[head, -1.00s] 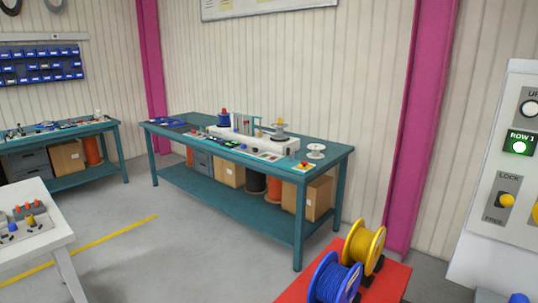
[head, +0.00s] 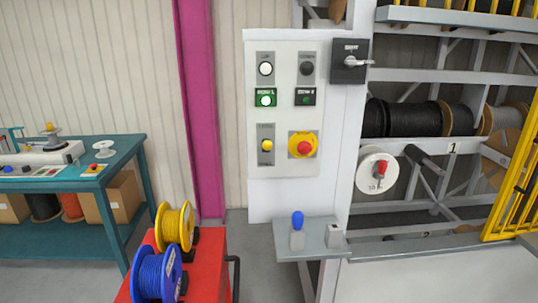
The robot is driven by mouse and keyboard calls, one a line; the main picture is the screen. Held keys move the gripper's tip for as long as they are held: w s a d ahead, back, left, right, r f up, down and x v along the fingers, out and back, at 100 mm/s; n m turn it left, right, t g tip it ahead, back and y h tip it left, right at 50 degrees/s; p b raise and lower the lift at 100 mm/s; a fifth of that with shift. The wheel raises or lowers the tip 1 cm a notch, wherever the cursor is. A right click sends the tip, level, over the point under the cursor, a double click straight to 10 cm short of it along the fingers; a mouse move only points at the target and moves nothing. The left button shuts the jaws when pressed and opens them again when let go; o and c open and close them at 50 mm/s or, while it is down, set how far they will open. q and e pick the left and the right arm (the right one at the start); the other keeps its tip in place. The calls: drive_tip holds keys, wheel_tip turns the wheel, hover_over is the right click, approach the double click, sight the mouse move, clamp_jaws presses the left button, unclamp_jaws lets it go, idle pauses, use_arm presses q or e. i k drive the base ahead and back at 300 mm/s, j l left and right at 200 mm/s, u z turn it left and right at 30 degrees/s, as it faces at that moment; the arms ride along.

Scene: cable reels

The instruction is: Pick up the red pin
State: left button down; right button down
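A small red piece (head: 381,168), which looks like the red pin, sits at the centre of a white round disc (head: 366,185) on the rack. It is too small to see its shape clearly. A blue-topped pin (head: 297,220) stands upright in a grey block on a small grey shelf (head: 312,248). Next to it is another grey block (head: 334,236) with nothing coloured on top. Neither of my grippers is in view.
A white control panel (head: 285,190) has lit buttons and a red emergency button (head: 304,147). A red cart (head: 210,265) holds yellow (head: 174,226) and blue (head: 157,274) reels. A yellow gate (head: 520,180) stands at the right; a teal workbench (head: 135,160) at the left.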

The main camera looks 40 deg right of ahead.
sight(382, 166)
drive_tip(key=z, duration=2.15)
drive_tip(key=i+l, duration=0.1)
